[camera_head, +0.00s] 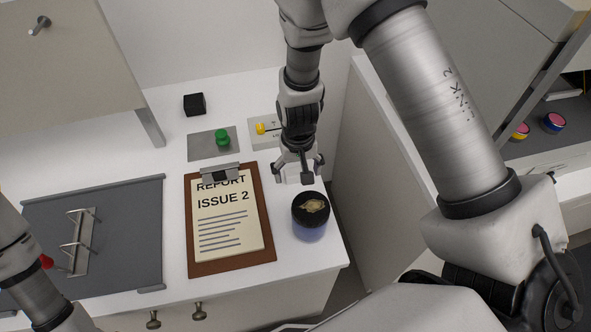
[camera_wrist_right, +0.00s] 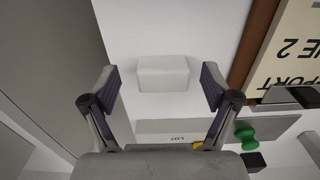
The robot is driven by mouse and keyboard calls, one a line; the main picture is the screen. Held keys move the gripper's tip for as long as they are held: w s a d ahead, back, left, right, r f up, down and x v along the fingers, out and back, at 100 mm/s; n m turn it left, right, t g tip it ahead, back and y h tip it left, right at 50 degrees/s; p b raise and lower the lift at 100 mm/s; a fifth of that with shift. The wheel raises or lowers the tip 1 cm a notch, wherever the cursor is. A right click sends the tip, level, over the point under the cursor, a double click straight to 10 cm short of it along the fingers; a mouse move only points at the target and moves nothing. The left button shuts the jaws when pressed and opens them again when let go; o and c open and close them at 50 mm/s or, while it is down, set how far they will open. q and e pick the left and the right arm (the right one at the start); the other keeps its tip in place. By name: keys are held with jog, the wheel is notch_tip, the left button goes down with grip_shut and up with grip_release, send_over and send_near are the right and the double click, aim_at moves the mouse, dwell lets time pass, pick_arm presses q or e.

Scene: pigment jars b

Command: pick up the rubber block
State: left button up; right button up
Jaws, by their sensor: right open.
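A white block (camera_wrist_right: 163,76), which looks like the rubber block, lies on the white worktop in the right wrist view. In the head view the white block (camera_head: 293,178) shows only in part below my right gripper, pale against the pale top. My right gripper (camera_head: 298,172) points down over it. In the right wrist view its two fingers (camera_wrist_right: 161,90) are open and spread to either side of the block, with a gap on each side. Nothing is held. My left arm shows at the lower left of the head view, but its gripper is out of frame.
A dark-lidded jar (camera_head: 311,212) stands close in front of the right gripper. A brown clipboard (camera_head: 262,250) lies to the left. A green knobbed piece (camera_head: 222,138), a yellow piece (camera_head: 262,128) and a black cube (camera_head: 195,104) are behind. A grey binder (camera_head: 130,240) lies at left.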

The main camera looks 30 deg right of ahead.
aim_at(296, 173)
jog(key=shift+w+a+f, duration=0.25)
jog(key=shift+w+f, duration=0.15)
jog(key=shift+f, duration=0.3)
jog(key=shift+s+d+r, duration=0.15)
jog(key=shift+s, duration=0.15)
jog(key=c, duration=0.9)
pick_arm(q)
jog(key=shift+w+a, duration=0.1)
pick_arm(e)
jog(key=c, duration=0.3)
pick_arm(q)
jog(key=shift+f, duration=0.1)
pick_arm(e)
jog(key=shift+r, duration=0.1)
jog(key=shift+c, duration=0.2)
jog(key=shift+w+r, duration=0.15)
jog(key=shift+r, duration=0.15)
notch_tip(296, 173, up, 9)
jog(key=shift+r+b, duration=0.1)
jog(key=shift+b, duration=0.75)
pick_arm(q)
jog(key=shift+f, duration=0.8)
